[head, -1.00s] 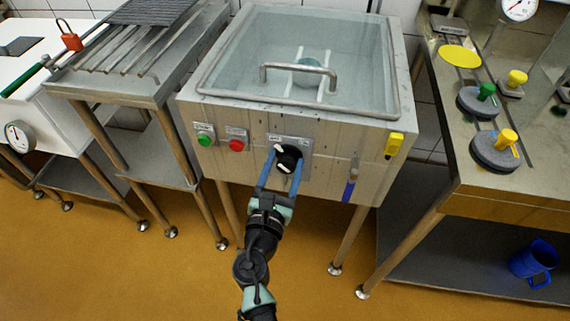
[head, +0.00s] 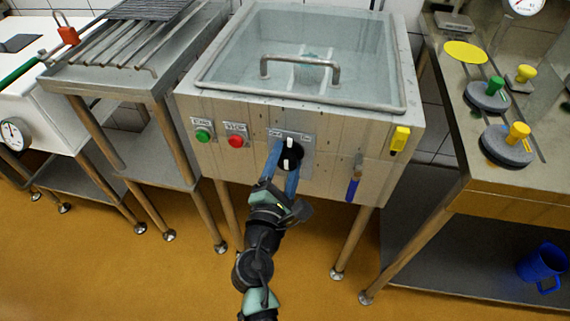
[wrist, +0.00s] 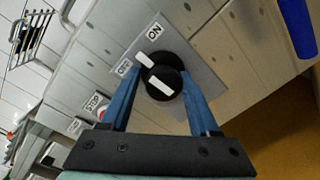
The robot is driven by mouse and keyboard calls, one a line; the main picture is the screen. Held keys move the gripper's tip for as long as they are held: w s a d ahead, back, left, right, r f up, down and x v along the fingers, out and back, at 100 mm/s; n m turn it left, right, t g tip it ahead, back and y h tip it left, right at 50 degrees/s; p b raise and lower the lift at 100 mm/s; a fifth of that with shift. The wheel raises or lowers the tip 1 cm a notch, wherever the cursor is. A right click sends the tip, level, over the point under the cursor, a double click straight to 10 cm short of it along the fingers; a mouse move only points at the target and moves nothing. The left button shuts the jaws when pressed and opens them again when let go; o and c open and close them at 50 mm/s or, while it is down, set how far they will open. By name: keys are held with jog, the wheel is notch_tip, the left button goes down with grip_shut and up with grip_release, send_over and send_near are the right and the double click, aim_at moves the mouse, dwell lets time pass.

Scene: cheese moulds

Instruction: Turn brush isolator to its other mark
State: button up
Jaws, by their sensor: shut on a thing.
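The brush isolator (head: 291,158) is a black rotary knob with white marks on a grey plate on the front of the steel brine tank. Its white pointer stands about upright in the head view, between the left and right marks. The wrist view shows the knob (wrist: 163,75) close up, with the OFF label (wrist: 123,68) and the ON label (wrist: 154,31) beyond it. My gripper (head: 284,161) has its blue fingers on either side of the knob and is shut on it. The fingers hide part of the knob and plate in the head view.
A green button (head: 203,135) and a red button (head: 236,141) sit left of the isolator. A yellow device (head: 400,139) and a blue-handled tool (head: 353,187) are on the right of the tank front. The floor in front is clear.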

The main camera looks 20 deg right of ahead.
jog(key=m+b, duration=0.1)
jog(key=m, duration=0.2)
jog(key=f+m+b, duration=0.1)
jog(key=m, duration=0.1)
jog(key=shift+s+d+f+m+g+b, duration=0.1)
jog(key=shift+s+d+m+g+b, duration=0.2)
jog(key=shift+d+b, duration=0.1)
jog(key=shift+a+m+b, duration=0.1)
jog(key=shift+m+b, duration=0.75)
jog(key=shift+m, duration=0.95)
jog(key=shift+w, duration=0.1)
jog(key=o, duration=1.2)
jog(key=shift+w, duration=0.1)
jog(key=shift+a+r, duration=0.1)
jog(key=shift+r, duration=0.2)
jog(key=v, duration=1.3)
jog(key=shift+f, duration=0.1)
